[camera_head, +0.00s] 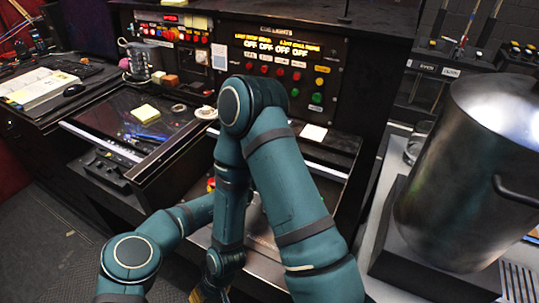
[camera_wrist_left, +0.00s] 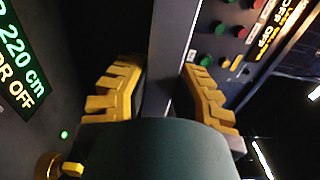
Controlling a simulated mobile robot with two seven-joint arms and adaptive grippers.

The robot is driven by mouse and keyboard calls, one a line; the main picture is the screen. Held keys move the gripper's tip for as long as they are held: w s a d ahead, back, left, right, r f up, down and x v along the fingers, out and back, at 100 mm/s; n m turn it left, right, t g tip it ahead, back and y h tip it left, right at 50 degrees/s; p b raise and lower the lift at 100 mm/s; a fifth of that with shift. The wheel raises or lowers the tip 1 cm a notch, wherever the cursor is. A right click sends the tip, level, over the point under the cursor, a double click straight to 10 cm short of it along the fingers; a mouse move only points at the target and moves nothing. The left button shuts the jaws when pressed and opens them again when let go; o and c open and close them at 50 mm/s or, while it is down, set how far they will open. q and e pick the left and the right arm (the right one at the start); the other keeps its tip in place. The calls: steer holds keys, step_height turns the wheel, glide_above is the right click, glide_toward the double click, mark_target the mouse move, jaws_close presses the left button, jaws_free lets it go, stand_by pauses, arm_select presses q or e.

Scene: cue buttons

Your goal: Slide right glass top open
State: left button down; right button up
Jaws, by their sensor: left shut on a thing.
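In the left wrist view my left gripper (camera_wrist_left: 168,85) has its two yellow fingers on either side of a dark upright edge (camera_wrist_left: 162,40) and is shut on it. This edge looks like the frame of the glass top, but I cannot tell for sure. In the head view my arms cover the left gripper and much of the right glass top; a pale strip of the right desk section (camera_head: 320,166) shows beside my arm. My right gripper (camera_head: 205,294) seems to show only as a bit of yellow at the bottom edge; its fingers cannot be judged.
A cue lights panel (camera_head: 285,65) with red and green buttons stands behind. A large metal pot (camera_head: 470,170) stands at the right on a dark base.

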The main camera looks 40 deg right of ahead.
arm_select(q)
steer(key=c, duration=0.7)
jaws_free()
steer(key=shift+c, duration=0.2)
steer(key=shift+a, duration=0.1)
steer(key=v, duration=1.2)
